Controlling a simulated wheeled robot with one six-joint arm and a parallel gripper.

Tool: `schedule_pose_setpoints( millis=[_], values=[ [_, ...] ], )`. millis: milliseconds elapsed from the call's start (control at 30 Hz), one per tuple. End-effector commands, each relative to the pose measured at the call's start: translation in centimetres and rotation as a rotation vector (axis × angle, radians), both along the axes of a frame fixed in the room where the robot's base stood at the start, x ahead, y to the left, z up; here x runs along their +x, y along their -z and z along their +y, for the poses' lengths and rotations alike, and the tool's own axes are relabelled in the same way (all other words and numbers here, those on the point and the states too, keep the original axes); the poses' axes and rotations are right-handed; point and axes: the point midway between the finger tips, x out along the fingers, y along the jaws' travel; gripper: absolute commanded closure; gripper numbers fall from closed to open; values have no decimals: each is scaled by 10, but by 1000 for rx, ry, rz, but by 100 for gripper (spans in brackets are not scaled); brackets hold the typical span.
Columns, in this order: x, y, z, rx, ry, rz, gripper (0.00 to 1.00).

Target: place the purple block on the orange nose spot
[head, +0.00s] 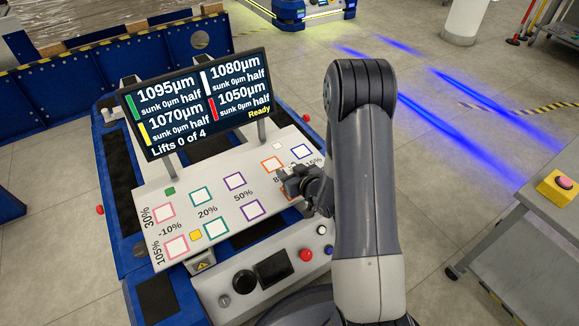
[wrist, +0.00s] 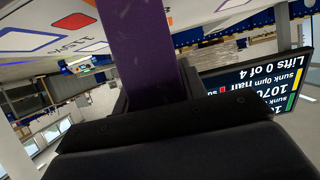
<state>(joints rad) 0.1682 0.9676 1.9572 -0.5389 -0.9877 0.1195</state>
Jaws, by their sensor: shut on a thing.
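My gripper (head: 291,184) is low over the right part of the light sloping board (head: 235,170) in the head view. It is shut on the purple block (wrist: 140,45), which fills the upper middle of the wrist view. In the head view I cannot make the block out behind the gripper. One orange-outlined spot (head: 272,165) shows just behind and left of the gripper. A second orange spot (head: 287,194) is mostly hidden under the gripper. I cannot tell which is the nose spot or whether the block touches the board.
A screen (head: 200,100) reading "Lifts 0 of 4" stands behind the board; it also shows at the right of the wrist view (wrist: 262,90). A green block (head: 169,191), a yellow block (head: 195,236) and a white block (head: 277,146) lie on the board. A red button (head: 305,255) sits in front.

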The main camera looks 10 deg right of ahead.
Motion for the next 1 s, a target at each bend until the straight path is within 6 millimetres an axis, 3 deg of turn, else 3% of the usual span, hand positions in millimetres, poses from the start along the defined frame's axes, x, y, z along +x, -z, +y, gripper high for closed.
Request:
schedule_pose_setpoints(
  millis=[400,433,667,1000],
  values=[
    [1,3,0,1,1,-7,100],
    [0,3,0,0,1,-1,58],
    [0,3,0,0,0,-1,39],
    [0,-1,0,0,1,-1,38]
  ],
)
